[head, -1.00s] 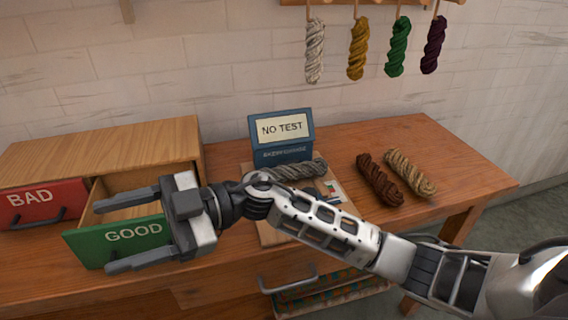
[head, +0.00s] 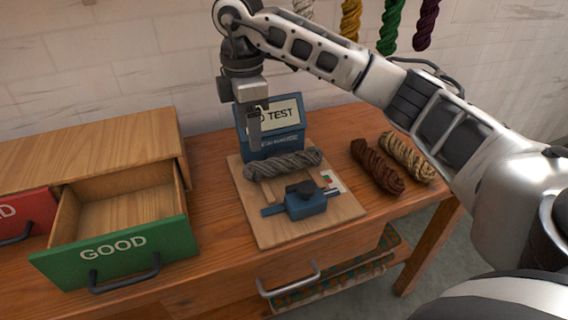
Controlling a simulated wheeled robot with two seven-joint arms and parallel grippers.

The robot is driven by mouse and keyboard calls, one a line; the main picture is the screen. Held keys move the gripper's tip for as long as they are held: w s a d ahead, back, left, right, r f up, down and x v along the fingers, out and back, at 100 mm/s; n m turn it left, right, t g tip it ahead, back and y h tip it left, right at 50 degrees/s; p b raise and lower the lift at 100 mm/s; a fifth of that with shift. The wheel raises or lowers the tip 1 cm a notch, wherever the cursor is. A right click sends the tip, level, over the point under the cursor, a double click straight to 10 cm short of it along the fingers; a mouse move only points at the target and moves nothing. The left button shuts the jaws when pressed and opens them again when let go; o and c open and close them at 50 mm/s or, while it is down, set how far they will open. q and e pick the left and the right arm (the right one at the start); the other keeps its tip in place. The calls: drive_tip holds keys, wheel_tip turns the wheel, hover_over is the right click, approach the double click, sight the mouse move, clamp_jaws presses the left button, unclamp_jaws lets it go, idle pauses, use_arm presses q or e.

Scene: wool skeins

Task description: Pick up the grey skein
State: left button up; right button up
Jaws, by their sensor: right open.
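The grey skein (head: 284,164) is a twisted bundle lying across the wooden board (head: 262,222), just in front of the blue display box. My right gripper (head: 255,128) points down in front of the box, above and a little left of the skein's left half. It is open and empty, seen nearly edge-on so its fingers overlap. It is apart from the skein. My left gripper is not in view.
The blue box (head: 270,145) has a partly hidden "NO TEST" screen. A blue clamp-like device (head: 304,203) sits on the board. Brown (head: 376,167) and tan (head: 408,157) skeins lie to the right. The green GOOD drawer (head: 117,249) stands open and looks empty.

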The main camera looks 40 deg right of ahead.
sight(255, 163)
wheel_tip(255, 163, down, 4)
drive_tip(key=shift+f, duration=0.15)
drive_tip(key=shift+s+d+f, duration=0.1)
drive_tip(key=shift+d+f, duration=0.05)
drive_tip(key=shift+f, duration=1.15)
drive_tip(key=shift+s+d+f, duration=0.1)
drive_tip(key=shift+f, duration=1.15)
drive_tip(key=c, duration=1.1)
drive_tip(key=shift+c, duration=0.2)
drive_tip(key=shift+r, duration=0.15)
